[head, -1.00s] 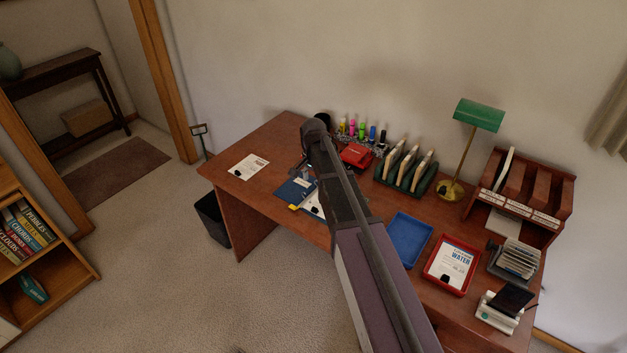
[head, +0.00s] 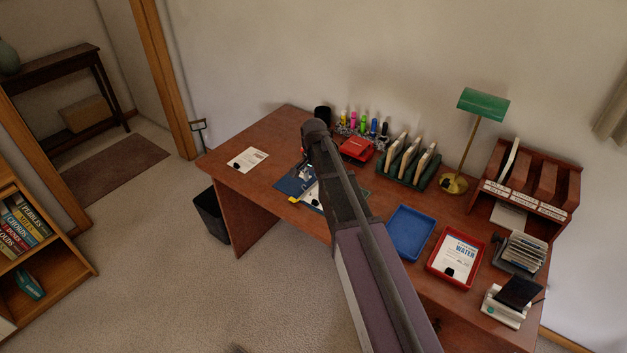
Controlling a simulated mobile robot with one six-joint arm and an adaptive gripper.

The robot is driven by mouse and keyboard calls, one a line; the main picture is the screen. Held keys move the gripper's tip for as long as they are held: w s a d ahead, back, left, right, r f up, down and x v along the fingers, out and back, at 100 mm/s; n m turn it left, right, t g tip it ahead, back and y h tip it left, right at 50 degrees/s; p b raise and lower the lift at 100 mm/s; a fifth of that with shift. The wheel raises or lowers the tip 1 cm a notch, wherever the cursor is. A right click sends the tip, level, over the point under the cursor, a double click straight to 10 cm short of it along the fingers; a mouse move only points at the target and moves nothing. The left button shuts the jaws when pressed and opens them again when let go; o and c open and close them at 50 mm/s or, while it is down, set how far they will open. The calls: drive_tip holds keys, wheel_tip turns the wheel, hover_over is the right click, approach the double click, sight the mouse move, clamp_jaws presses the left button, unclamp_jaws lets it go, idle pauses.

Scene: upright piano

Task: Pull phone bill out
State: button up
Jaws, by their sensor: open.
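No sheet can be read as the phone bill. A loose white sheet (head: 247,160) with a dark object on it lies at the desk's left end. Another white paper (head: 313,199) lies on a blue mat (head: 290,184), partly behind my arm. A red tray (head: 434,268) holds a sheet with the word WATER. Upright envelopes stand in a green rack (head: 388,176), and a white one in a wooden sorter (head: 530,210) with labelled slots. My gripper (head: 305,173) is open over the blue mat, small and mostly hidden by my arm; nothing shows in it.
The brown desk (head: 262,190) also bears an empty blue tray (head: 410,233), a red object (head: 356,149), coloured markers, a green lamp (head: 483,104), a card file (head: 524,253) and a white device (head: 505,305). A black bin (head: 210,217) stands left of the desk. Carpet before it is clear.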

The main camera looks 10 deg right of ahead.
sight(314, 201)
drive_tip(key=shift+f+b, duration=4.7)
drive_tip(key=shift+f, duration=0.3)
drive_tip(key=c, duration=1)
